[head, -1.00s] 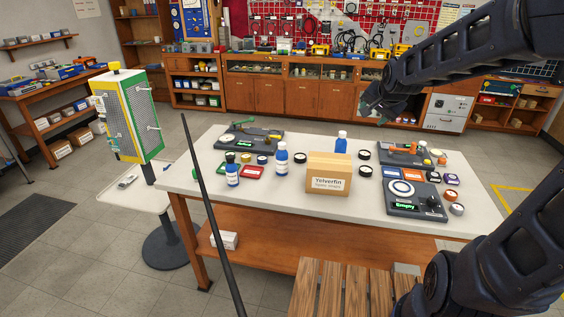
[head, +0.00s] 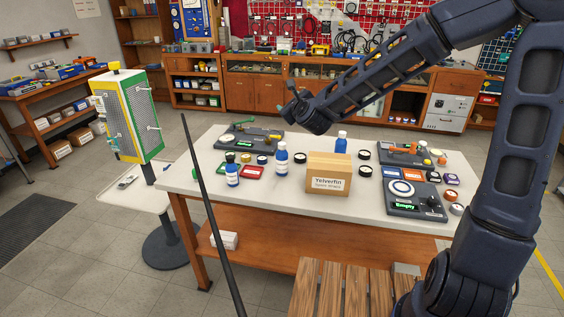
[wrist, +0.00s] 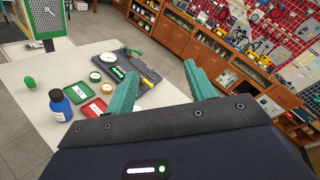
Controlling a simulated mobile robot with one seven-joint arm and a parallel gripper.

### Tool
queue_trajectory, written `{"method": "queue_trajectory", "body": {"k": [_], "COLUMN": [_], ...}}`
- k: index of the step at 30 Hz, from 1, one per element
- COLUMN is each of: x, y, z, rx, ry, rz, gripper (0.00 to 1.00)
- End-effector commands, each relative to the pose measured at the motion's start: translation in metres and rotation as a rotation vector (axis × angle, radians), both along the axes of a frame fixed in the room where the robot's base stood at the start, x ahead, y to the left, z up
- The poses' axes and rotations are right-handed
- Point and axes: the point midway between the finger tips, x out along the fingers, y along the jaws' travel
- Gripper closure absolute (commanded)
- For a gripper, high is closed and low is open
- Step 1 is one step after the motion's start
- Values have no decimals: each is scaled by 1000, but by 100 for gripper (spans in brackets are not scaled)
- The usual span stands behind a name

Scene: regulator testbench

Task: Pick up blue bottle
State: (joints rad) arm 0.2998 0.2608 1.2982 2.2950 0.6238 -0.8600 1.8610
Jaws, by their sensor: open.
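Three blue bottles with white labels stand upright on the white table (head: 300,208). One with a black cap (head: 232,177) is at the left; it also shows in the wrist view (wrist: 62,108), low at the left. One with a white cap (head: 282,163) stands in the middle. Another with a white cap (head: 341,147) stands behind the cardboard box, which partly hides it. My gripper (head: 288,104) is above the table's far side, apart from the bottles. Its teal fingers (wrist: 162,58) are spread and empty in the wrist view.
The cardboard box (head: 328,174) stands at the table's front middle. A grey device (head: 254,138) is at the back left, with red (head: 252,172) and green trays near it. Another device showing "Empty" (head: 412,203) is at the right. The table's front left is clear.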

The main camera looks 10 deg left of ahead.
Motion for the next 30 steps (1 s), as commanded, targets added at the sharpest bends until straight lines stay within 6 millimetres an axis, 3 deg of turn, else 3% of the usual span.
{"method": "queue_trajectory", "body": {"k": [6, 21, 30], "x": [-4, -9, -10], "y": [5, -2, -2], "z": [20, 50, 21], "rx": [280, 627, 627], "ry": [76, 163, 165], "rz": [-85, -200, -199], "gripper": [46, 46, 46]}}
